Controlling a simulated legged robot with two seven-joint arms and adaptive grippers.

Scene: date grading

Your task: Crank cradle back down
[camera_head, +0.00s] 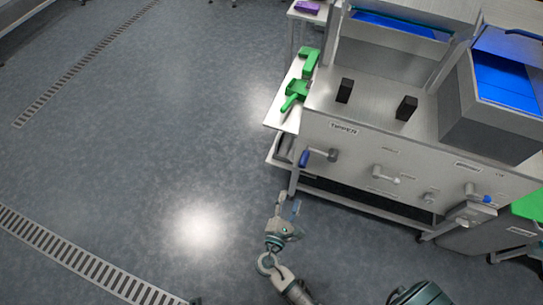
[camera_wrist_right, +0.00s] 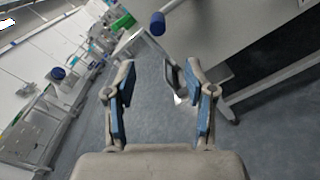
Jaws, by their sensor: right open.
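A crank with a blue grip (camera_head: 304,158) sticks out at the left end of the steel bench's front panel, below a small label. Its blue grip also shows at the top of the right wrist view (camera_wrist_right: 157,24). My right gripper (camera_head: 287,204) is open and empty, in front of and below this crank, apart from it. In the right wrist view its two blue-padded fingers (camera_wrist_right: 160,85) stand wide apart with floor between them. A second crank with a blue grip (camera_head: 487,198) is at the panel's right. I cannot tell which part is the cradle. My left gripper is out of view.
The steel bench (camera_head: 365,150) carries two black blocks (camera_head: 345,90) and a grey box with a blue inside (camera_head: 505,85). Green tools (camera_head: 294,94) lie on a side table at its left. Bench legs stand near my right gripper. The floor to the left is clear.

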